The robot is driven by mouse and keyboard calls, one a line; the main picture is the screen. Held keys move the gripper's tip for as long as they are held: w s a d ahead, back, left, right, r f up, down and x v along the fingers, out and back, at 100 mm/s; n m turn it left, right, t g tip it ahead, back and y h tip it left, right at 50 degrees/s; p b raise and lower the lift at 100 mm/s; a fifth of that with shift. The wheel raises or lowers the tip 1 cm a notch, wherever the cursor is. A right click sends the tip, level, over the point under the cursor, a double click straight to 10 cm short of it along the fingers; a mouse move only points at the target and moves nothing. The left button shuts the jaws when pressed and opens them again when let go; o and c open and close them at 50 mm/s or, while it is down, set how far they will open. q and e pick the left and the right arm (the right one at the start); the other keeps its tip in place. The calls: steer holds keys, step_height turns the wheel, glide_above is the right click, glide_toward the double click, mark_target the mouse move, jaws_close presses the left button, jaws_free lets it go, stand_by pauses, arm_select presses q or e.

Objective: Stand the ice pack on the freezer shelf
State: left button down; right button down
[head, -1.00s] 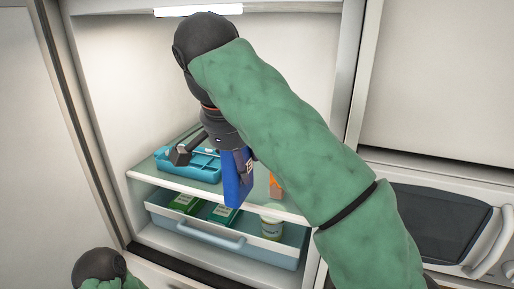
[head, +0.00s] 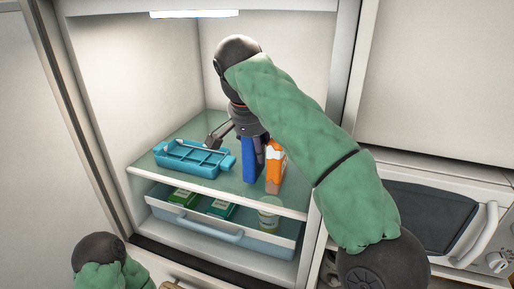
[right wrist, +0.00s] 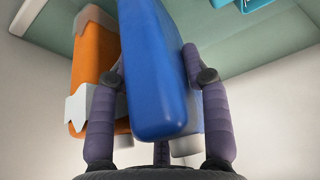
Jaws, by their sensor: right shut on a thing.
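The blue ice pack (head: 249,160) is upright inside the freezer, over the right part of the glass shelf (head: 217,184). Its lower end is at or just above the shelf; I cannot tell if it touches. My right gripper (head: 247,134) comes down from above and is shut on the upper part of the pack. In the right wrist view, the ice pack (right wrist: 155,85) sits between the two fingers. My left gripper is not in view; only part of my left arm shows at the lower left.
An orange and white carton (head: 274,165) stands close to the pack's right. A teal ice-cube tray (head: 190,160) lies on the shelf's left. Below is a pale blue drawer (head: 208,231) with green boxes (head: 184,197) and a jar (head: 268,214). A microwave (head: 430,215) stands at right.

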steer(key=shift+f, duration=0.5)
steer(key=shift+f, duration=0.15)
steer(key=c, duration=0.6)
jaws_free()
